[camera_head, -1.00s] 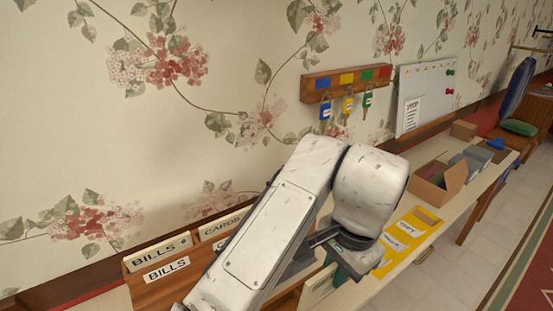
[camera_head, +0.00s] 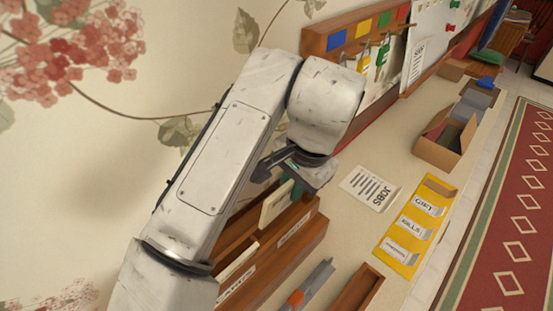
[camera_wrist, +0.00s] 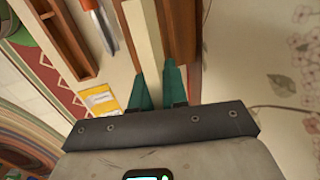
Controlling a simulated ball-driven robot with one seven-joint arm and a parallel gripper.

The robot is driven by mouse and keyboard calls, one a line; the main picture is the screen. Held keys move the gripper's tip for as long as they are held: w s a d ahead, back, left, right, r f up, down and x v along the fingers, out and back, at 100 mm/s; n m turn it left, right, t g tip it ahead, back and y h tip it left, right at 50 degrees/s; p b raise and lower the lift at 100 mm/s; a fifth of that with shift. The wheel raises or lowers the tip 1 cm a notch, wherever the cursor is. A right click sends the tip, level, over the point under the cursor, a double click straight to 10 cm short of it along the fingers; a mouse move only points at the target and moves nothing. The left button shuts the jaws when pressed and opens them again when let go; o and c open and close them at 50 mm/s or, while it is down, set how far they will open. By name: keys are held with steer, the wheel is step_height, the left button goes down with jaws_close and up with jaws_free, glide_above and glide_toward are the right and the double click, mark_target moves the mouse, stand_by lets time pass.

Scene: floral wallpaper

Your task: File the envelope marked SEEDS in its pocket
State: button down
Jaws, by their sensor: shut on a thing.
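My gripper (camera_head: 293,185) is shut on a cream envelope (camera_head: 274,205), which is held on edge. In the wrist view the teal fingertips (camera_wrist: 159,80) sit on either side of the envelope's thin edge (camera_wrist: 143,38). No writing shows on its visible side. The envelope is at the far end of the wooden pocket rack (camera_head: 268,262), above or partly inside the end pocket; I cannot tell how deep. The white label on the rack's front below it (camera_head: 293,229) is too small to read. My arm hides part of the rack.
Another pale envelope (camera_head: 238,262) stands in a nearer pocket. A JOBS sheet (camera_head: 369,188), a yellow organizer (camera_head: 405,262) with labels including GIFT, and an open cardboard box (camera_head: 440,153) lie on the table. A key rack (camera_head: 318,42) hangs on the wall.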

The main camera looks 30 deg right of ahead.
mark_target(287, 206)
steer(key=shift+w+f, duration=0.1)
steer(key=shift+w, duration=0.3)
steer(key=shift+f+b, duration=1.65)
steer(key=shift+f, duration=0.05)
steer(key=shift+f, duration=0.15)
steer(key=shift+f+b, duration=1.75)
steer(key=shift+f, duration=0.75)
steer(key=c, duration=1.1)
jaws_free()
steer(key=r, duration=0.3)
steer(key=s+r, duration=0.1)
steer(key=r, duration=0.3)
steer(key=s+r, duration=0.1)
steer(key=r, duration=0.2)
steer(key=shift+s+d+r, duration=0.1)
steer(key=shift+d+r, duration=0.2)
